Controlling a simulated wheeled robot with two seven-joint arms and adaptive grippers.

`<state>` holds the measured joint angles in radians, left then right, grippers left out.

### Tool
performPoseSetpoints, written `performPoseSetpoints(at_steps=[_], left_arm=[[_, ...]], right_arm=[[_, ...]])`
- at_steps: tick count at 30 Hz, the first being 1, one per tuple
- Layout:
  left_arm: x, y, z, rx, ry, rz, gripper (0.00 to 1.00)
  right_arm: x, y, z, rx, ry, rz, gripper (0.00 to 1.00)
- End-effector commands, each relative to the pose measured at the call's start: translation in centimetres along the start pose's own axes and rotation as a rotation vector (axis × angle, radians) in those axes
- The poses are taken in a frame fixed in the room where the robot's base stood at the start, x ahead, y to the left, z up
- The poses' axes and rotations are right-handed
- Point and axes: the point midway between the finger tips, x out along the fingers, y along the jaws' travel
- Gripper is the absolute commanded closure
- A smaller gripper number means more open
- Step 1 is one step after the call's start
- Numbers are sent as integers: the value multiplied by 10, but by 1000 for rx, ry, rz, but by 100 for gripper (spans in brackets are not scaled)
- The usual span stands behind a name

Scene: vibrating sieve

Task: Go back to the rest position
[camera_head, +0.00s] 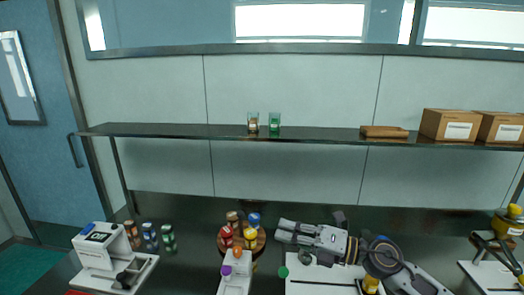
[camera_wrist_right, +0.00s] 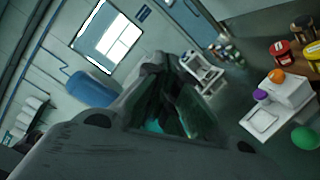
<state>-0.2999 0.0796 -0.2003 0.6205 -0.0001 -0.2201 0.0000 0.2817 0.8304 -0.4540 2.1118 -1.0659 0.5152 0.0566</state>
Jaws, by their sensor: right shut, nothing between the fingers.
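My right gripper (camera_head: 282,230) comes in from the lower right of the head view. Its grey fingers point left above the dark bench (camera_head: 190,215), a little right of the round wooden stand (camera_head: 260,240) with coloured jars. It is shut and empty. In the right wrist view, the dark fingers of the right gripper (camera_wrist_right: 172,115) fill the middle. My left gripper does not show in either view.
Below the right arm is a white device (camera_head: 310,290) with a green knob. A white machine (camera_head: 97,250) and several small jars stand at left. A yellow-topped device (camera_head: 507,222) stands at far right. The shelf above (camera_head: 320,133) holds two small jars and cardboard boxes (camera_head: 448,125).

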Motion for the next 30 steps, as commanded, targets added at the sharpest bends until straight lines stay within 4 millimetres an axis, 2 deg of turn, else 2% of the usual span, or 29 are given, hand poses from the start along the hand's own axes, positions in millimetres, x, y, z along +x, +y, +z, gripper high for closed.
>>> performPoseSetpoints(at_steps=[7, 14, 23, 30], left_arm=[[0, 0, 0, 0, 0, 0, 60], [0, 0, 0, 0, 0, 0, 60], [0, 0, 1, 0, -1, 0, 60], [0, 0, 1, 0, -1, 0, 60]], right_arm=[[0, 16, 23, 181, -230, 120, 100], [-14, 13, 46, 364, -448, 190, 100], [-47, -14, 68, 622, -735, 224, 100], [-81, -53, 68, 841, -959, 205, 100]])
